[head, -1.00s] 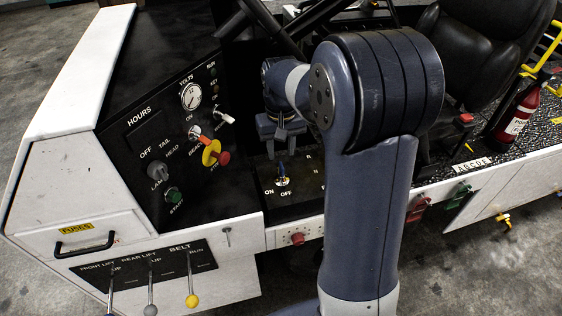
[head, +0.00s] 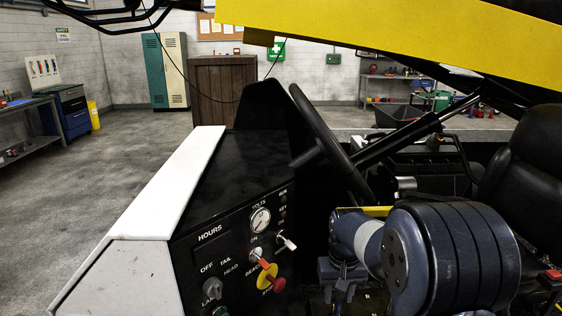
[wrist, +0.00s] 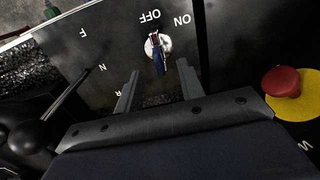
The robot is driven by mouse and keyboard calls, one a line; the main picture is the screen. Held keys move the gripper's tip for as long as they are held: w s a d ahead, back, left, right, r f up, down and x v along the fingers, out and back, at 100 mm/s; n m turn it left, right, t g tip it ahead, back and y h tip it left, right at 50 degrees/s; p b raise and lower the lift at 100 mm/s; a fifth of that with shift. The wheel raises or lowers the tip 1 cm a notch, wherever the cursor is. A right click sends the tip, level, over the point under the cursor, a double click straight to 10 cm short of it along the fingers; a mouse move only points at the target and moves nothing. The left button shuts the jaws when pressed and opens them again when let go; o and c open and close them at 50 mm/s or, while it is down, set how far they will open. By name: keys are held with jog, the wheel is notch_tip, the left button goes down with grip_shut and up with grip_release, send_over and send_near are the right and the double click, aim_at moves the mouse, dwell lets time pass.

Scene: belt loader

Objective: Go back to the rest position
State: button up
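My gripper (wrist: 158,88) is open, its two grey fingers apart with nothing between them. It hangs over the black console panel beside the steering wheel. In the wrist view, a small switch with a blue lever (wrist: 157,62) stands just beyond the fingertips, near the ON and OFF lettering, apart from the fingers. In the head view, my gripper (head: 338,290) shows low in the picture, right of the instrument panel (head: 222,248). The lower part of my arm is cut off by the bottom edge.
A red knob on a yellow disc (wrist: 285,82) is close to the gripper's right side in the wrist view. The steering wheel (head: 328,135) rises behind the arm, and a black seat (head: 530,170) is at right. A yellow beam (head: 430,35) crosses overhead. Floor at left is clear.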

aim_at(338, 308)
notch_tip(338, 308, down, 6)
jog(key=shift+r, duration=0.25)
notch_tip(338, 308, up, 11)
jog(key=shift+r, duration=0.1)
notch_tip(338, 308, down, 11)
jog(key=shift+r, duration=0.1)
jog(key=shift+f, duration=0.2)
jog(key=m+p, duration=0.1)
jog(key=m, duration=0.4)
jog(key=shift+d+r, duration=0.1)
jog(key=shift+s+m+p, duration=0.1)
jog(key=shift+m+p, duration=0.7)
jog(key=shift+m, duration=1.5)
